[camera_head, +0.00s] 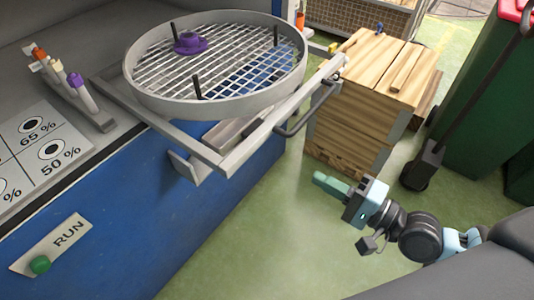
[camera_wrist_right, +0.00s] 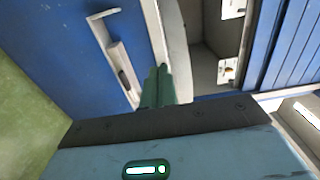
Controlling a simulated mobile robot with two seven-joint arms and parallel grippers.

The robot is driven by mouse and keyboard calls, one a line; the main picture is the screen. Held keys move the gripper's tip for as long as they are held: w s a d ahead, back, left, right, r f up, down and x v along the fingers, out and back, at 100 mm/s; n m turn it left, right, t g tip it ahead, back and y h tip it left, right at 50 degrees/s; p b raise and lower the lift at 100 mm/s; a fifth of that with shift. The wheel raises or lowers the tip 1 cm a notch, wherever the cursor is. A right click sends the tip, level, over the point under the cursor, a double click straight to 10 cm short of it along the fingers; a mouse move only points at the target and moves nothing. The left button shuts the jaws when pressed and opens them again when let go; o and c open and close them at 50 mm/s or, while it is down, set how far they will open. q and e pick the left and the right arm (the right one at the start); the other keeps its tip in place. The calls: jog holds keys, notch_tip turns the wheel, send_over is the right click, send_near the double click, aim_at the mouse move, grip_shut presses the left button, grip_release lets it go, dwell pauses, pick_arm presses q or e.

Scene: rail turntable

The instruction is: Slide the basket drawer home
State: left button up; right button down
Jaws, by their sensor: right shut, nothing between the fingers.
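The basket drawer is a round wire-mesh basket with a grey rim (camera_head: 215,105) on a pale sliding frame (camera_head: 228,158). It stands out from the blue machine, over the floor. A dark grey bar handle (camera_head: 305,115) is on the frame's right side. A purple piece (camera_head: 190,43) lies on the mesh. My right gripper (camera_head: 322,180) is shut and empty, with teal fingers together, below and right of the handle and apart from it. In the right wrist view the shut fingers (camera_wrist_right: 158,85) point towards blue and grey metal parts. My left gripper is not in view.
The blue machine (camera_head: 130,225) has a green RUN button (camera_head: 40,264) and a percent-marked panel (camera_head: 50,135). Colour-capped tubes (camera_head: 80,90) lie at the left. A wooden crate stack (camera_head: 350,125) stands close beyond my right gripper. A green bin (camera_head: 480,95) is at the right. Green floor below is clear.

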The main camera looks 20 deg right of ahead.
jog(key=shift+w+r, duration=0.1)
jog(key=p, duration=0.2)
send_near(257, 144)
jog(key=x, duration=0.6)
jog(key=shift+w+r, duration=0.1)
jog(key=shift+r, duration=0.05)
jog(key=shift+w+a, duration=0.25)
